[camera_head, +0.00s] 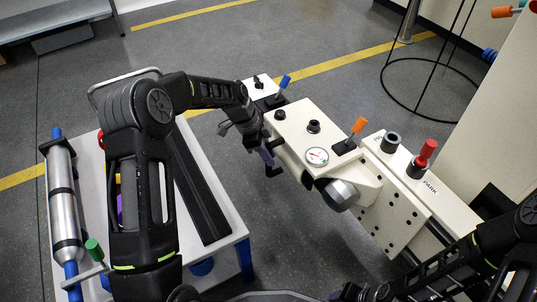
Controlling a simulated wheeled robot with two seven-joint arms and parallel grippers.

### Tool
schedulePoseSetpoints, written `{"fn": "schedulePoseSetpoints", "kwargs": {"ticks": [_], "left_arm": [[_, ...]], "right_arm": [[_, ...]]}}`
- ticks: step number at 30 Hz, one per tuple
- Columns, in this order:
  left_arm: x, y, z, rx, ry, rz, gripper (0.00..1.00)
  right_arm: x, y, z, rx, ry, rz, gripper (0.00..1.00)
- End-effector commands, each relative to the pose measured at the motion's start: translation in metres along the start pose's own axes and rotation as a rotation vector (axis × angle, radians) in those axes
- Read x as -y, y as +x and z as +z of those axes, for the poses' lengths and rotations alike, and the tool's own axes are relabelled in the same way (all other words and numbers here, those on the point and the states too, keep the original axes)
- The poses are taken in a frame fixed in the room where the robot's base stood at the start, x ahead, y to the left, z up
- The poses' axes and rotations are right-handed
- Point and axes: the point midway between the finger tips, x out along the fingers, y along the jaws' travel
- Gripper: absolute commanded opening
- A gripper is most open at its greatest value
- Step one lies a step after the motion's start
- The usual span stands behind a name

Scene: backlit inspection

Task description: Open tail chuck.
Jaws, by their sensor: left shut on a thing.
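A cream machine (300,125) stands in the middle, with a blue-tipped lever (284,83), an orange-tipped lever (357,127) and a red-knobbed lever (428,152) standing up from its top. A silver round chuck-like part (340,194) sticks out of its front, under a dial gauge (317,156). I cannot tell which part is the tail chuck. My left gripper (268,156) is at the machine's left end, shut on a part there that the gripper and wrist mostly hide. My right gripper (352,292) is at the bottom edge, dark and partly cut off; its jaws are unclear.
A white cart (225,215) with blue legs stands at left, carrying a long black rail (195,185). A silver cylinder with blue ends (63,205) lies along its left side, near a green-tipped lever (94,249). A black wire stand (430,80) is at the back right. Open floor lies behind.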

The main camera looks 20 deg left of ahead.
Motion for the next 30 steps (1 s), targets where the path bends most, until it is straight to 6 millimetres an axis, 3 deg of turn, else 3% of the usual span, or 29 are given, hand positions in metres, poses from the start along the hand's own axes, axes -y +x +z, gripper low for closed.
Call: {"fn": "schedulePoseSetpoints", "kwargs": {"ticks": [6, 7, 14, 23, 30], "left_arm": [[0.0, 0.0, -0.001, -0.001, 0.002, -0.002, 0.0], [0.0, 0.0, -0.001, -0.001, 0.002, -0.002, 0.22], [0.0, 0.0, -0.001, -0.001, 0.001, 0.0, 0.41], [0.0, -0.002, -0.001, 0.0, 0.001, 0.001, 0.41], [0.0, -0.029, -0.002, -0.001, 0.0, -0.002, 0.41]], "right_arm": [[0.0, 0.0, 0.0, 0.0, 0.0, 0.0, 0.36], [0.0, 0.0, 0.0, 0.0, 0.0, 0.0, 0.36], [0.0, 0.0, 0.0, 0.0, 0.0, 0.0, 0.36], [0.0, -0.001, 0.0, 0.0, 0.0, 0.0, 0.36], [0.004, -0.012, 0.001, 0.004, -0.001, 0.0, 0.36]]}}
